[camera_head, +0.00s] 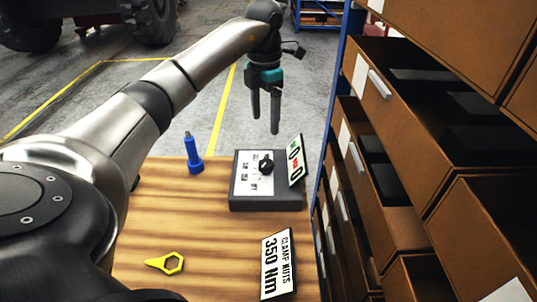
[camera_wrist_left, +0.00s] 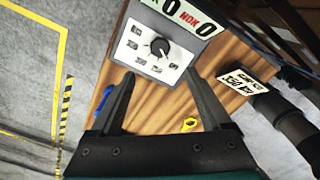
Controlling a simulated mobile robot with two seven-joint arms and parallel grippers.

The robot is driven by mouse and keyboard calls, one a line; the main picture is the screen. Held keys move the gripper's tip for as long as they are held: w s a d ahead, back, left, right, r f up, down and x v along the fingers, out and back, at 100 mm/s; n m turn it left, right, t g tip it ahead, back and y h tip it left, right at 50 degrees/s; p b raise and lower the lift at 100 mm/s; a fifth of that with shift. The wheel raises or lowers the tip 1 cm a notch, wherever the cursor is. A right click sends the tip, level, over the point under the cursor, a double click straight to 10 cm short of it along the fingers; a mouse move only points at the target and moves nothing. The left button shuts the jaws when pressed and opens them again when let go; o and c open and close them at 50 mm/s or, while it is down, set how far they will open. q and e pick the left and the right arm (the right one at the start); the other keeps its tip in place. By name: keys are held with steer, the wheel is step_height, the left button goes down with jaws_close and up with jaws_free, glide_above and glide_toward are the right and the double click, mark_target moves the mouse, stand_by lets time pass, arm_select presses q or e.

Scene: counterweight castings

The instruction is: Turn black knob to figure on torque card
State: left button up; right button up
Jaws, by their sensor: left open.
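The black knob (camera_head: 266,164) sits on the white face of a dark grey box (camera_head: 262,202) on the wooden bench. In the left wrist view the knob (camera_wrist_left: 159,47) shows with small printed labels around it, too small to read. My left gripper (camera_head: 265,128) is open and empty, above and beyond the box, apart from the knob. In the left wrist view its two fingers (camera_wrist_left: 162,100) point towards the box. The torque card (camera_head: 277,264) stands at the bench's front right and reads "CLAMP NUTS 350 Nm".
A blue tool (camera_head: 193,154) stands left of the box. A yellow ring-shaped piece (camera_head: 166,263) lies on the bench (camera_head: 210,230). A sign (camera_head: 295,161) stands at the box's right edge. Brown drawers (camera_head: 430,80), some open, crowd the right side. Bare wood lies between these things.

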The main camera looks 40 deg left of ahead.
mark_target(265, 163)
arm_select(q)
step_height(265, 163, down, 14)
steer(key=shift+r+b, duration=0.15)
steer(key=shift+b, duration=0.3)
jaws_close()
stand_by(0.5)
